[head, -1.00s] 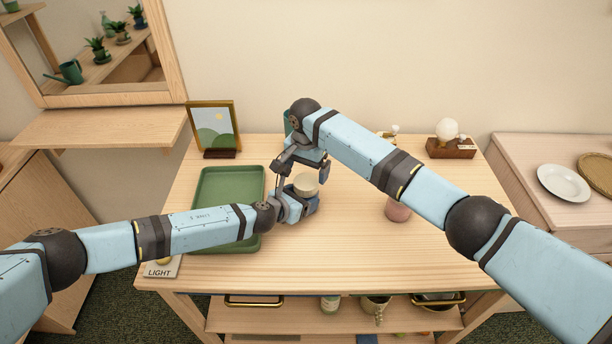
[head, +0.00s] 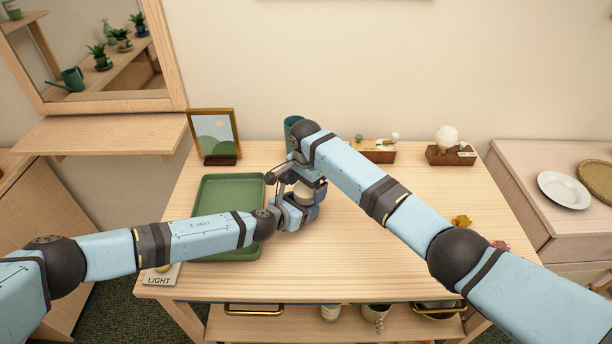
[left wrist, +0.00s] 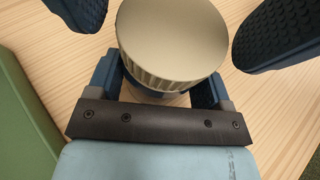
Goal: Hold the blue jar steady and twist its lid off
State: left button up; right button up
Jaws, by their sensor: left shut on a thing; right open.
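The blue jar (left wrist: 155,92) stands upright on the wooden table, mostly hidden under its cream ribbed lid (left wrist: 172,42). In the head view the lid (head: 303,194) shows partly between my two hands. My left gripper (head: 301,213) is shut on the jar's body below the lid; its fingers show on both sides of the jar in the left wrist view. My right gripper (left wrist: 180,30) is open, with one dark-padded finger on each side of the lid and a gap to it. The lid is on the jar. My right arm hides part of the scene.
A green tray (head: 207,185) lies left of the jar, partly under my left arm. A picture frame (head: 214,137), a teal cup (head: 293,124), a wooden box (head: 378,156) and a bulb lamp (head: 447,142) stand at the back. Small orange (head: 461,221) and pink (head: 500,245) things lie right.

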jog(key=shift+f, duration=0.45)
jog(key=shift+c, duration=0.3)
jog(key=c, duration=0.9)
jog(key=shift+o, duration=0.2)
jog(key=shift+n, duration=1.7)
jog(key=o, duration=1)
jog(key=shift+r, duration=0.1)
